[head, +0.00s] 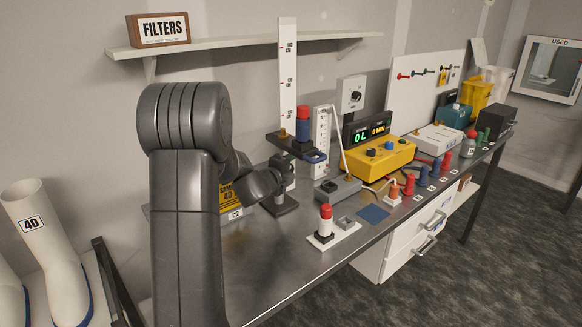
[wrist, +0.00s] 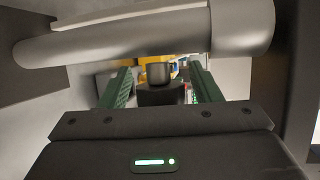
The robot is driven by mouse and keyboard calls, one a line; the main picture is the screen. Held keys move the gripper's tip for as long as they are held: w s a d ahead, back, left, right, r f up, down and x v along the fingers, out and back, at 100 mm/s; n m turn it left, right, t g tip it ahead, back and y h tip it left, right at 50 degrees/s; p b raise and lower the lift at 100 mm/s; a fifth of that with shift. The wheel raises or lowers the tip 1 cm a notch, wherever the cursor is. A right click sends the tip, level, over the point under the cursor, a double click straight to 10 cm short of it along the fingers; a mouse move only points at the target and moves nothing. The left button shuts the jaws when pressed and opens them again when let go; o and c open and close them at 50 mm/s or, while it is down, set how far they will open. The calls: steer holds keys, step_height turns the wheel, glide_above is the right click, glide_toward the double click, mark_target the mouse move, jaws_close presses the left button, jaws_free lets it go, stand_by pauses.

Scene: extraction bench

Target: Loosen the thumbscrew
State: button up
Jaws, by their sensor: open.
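A small brass knob (head: 283,133), which looks like the thumbscrew, sits on the dark clamp arm of an upright stand (head: 285,205). The clamp carries a blue-and-red bottle (head: 303,126). In the head view my arm's end is close to the stand, low and left of the clamp, and my fingers are hidden there. In the wrist view my gripper (wrist: 161,71) is open, with green-lined fingers apart. A short grey cylinder on a dark block (wrist: 158,73) shows between the fingers; I cannot tell whether it is touched or which part it is.
A thick grey bar (wrist: 140,38) crosses the top of the wrist view. A yellow device (head: 375,157) and a grey box (head: 338,188) stand right of the stand. A white base with a red-capped vial (head: 326,218) is in front. The bench's front left (head: 275,270) is clear.

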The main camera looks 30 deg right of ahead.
steer(key=c, duration=1)
steer(key=shift+f, duration=0.1)
steer(key=h+b, duration=0.1)
steer(key=b, duration=0.4)
steer(key=shift+f+n+b, duration=0.25)
steer(key=shift+n+b, duration=0.05)
steer(key=shift+b, duration=0.05)
steer(key=t+h+b, duration=0.1)
steer(key=b, duration=0.5)
steer(key=shift+n+h+b, duration=0.3)
steer(key=n+t+h+b, duration=0.1)
steer(key=b, duration=0.6)
steer(key=n+t+h+b, duration=0.1)
steer(key=h+b, duration=0.1)
steer(key=b, duration=0.5)
steer(key=shift+r, duration=0.4)
steer(key=t+b, duration=0.1)
steer(key=b, duration=0.1)
steer(key=n+h+b, duration=0.1)
steer(key=b, duration=0.1)
steer(key=shift+r+t, duration=0.35)
steer(key=shift+t, duration=0.05)
steer(key=shift+a+r+n+t+b, duration=0.1)
steer(key=shift+r+n+t+b, duration=0.2)
steer(key=shift+b, duration=0.45)
steer(key=shift+f, duration=0.1)
